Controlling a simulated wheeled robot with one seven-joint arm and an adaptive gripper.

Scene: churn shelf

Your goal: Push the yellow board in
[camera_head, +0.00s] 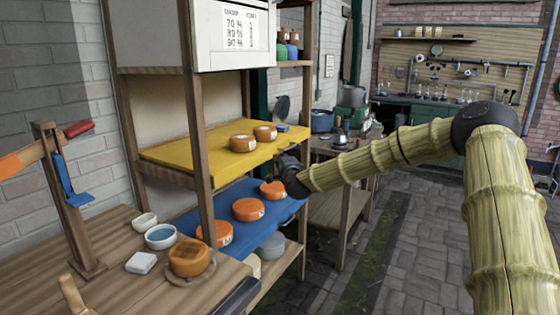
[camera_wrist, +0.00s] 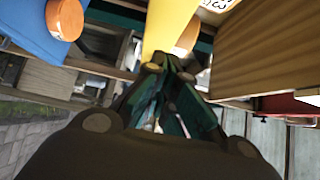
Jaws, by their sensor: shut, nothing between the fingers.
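The yellow board (camera_head: 190,149) is an upper shelf of a wooden rack, with two orange-brown cheese wheels (camera_head: 243,143) on it. Its front edge juts out past the rack's near post. My gripper (camera_head: 284,163) is at the board's right front end, its fingers partly hidden by my wrist in the head view. In the wrist view the board (camera_wrist: 168,30) lies straight ahead of the shut fingertips (camera_wrist: 165,62), which are at or very near its edge. I cannot tell whether they touch. A cheese wheel (camera_wrist: 188,36) shows just beyond them.
A blue board (camera_head: 185,222) below holds several orange cheese wheels (camera_head: 248,209). A wooden table (camera_head: 110,285) with small bowls and a cheese stands at front left. A workbench (camera_head: 335,150) is behind the rack. The paved floor to the right is open.

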